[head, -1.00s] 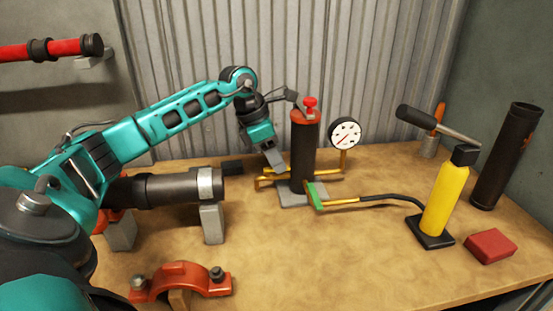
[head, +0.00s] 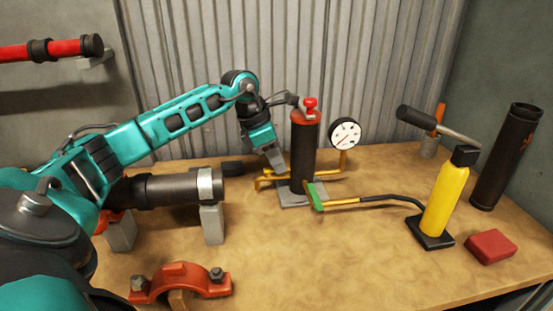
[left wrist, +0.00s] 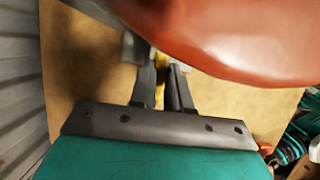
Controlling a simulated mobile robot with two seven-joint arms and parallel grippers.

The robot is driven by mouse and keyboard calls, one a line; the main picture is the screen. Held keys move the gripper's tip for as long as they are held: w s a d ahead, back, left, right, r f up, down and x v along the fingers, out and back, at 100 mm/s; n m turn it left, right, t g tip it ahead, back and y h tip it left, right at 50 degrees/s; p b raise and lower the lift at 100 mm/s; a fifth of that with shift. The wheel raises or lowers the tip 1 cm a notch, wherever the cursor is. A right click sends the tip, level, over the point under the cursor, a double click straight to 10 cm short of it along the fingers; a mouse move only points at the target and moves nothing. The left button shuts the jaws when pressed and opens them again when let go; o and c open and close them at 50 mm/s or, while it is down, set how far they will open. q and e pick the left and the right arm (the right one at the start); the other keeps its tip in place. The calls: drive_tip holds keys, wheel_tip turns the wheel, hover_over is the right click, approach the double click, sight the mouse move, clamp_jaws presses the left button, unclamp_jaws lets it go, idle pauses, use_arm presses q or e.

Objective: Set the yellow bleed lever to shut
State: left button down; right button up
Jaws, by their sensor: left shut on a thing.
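The dark riser cylinder (head: 303,155) stands upright on a grey base plate with a red top and knob. Yellow metalwork (head: 264,183) shows low at its left side, where the bleed lever seems to be. My left gripper (head: 279,167) points down just left of the cylinder, at this yellow part. In the left wrist view, my left gripper's fingers (left wrist: 166,88) are close together with a yellow sliver (left wrist: 159,94) between them, which looks like the lever. The lever's exact angle is hidden by the fingers. My right gripper is out of view.
The red top (left wrist: 235,35) fills much of the left wrist view, close to the fingers. A yellow bottle (head: 438,205) stands right; a dark pipe (head: 170,189) lies left. The front middle is clear.

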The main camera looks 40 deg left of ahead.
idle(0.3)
use_arm(q)
drive_tip(key=shift+s+d+m+g+h+p, duration=0.1)
drive_tip(key=shift+m+g+h+p, duration=0.15)
drive_tip(key=shift+m, duration=0.5)
drive_tip(key=shift+s+d+m+g+h+p, duration=0.15)
drive_tip(key=shift+m+h, duration=0.1)
drive_tip(key=shift+m, duration=0.5)
drive_tip(key=c, duration=1.1)
unclamp_jaws()
drive_tip(key=v, duration=1.3)
drive_tip(key=shift+w+p, duration=0.15)
drive_tip(key=shift+p, duration=0.15)
